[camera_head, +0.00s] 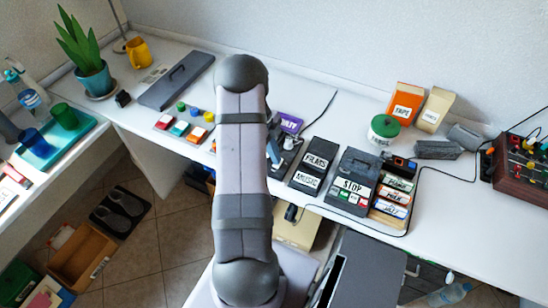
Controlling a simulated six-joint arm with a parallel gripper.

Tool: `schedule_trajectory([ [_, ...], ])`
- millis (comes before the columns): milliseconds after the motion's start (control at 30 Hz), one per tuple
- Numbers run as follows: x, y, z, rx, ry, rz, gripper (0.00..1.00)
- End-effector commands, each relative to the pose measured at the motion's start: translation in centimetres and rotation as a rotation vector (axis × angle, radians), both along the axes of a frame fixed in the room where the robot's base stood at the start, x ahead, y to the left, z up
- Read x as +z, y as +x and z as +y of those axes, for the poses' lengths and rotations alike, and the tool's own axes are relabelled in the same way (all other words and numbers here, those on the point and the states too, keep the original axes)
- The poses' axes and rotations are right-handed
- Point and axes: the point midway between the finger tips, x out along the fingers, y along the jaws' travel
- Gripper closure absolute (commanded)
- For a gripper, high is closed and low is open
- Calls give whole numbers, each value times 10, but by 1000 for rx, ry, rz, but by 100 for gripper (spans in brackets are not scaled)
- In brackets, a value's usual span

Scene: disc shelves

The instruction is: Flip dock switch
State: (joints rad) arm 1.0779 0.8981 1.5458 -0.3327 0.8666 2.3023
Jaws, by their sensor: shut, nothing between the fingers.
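No part is marked as the dock switch, and I cannot make out a switch lever. A dark box with white FILMS and MUSIC labels (310,167) stands on the desk right of my arm. Beside it is a dark box labelled STOP (352,183), with small green, red and white parts along its front. My raised arm fills the middle of the view. Small blue and grey parts show past its right edge, left of the FILMS box; they may be my wrist. My gripper's fingers cannot be made out and appear hidden behind the arm.
A stack of labelled cases (391,202) stands right of the STOP box. A purple item (288,123) lies behind the FILMS box. A green-lidded jar (384,130) and an orange packet (404,103) stand farther back. A black cable (421,190) crosses the desk. The right front desk is mostly clear.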

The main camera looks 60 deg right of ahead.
Motion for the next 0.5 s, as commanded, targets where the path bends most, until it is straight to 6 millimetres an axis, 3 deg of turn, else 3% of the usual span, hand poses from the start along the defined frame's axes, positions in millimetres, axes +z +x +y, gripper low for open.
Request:
schedule_trajectory([
  [500, 3, 0, -6, 0, -1, 0, 100],
])
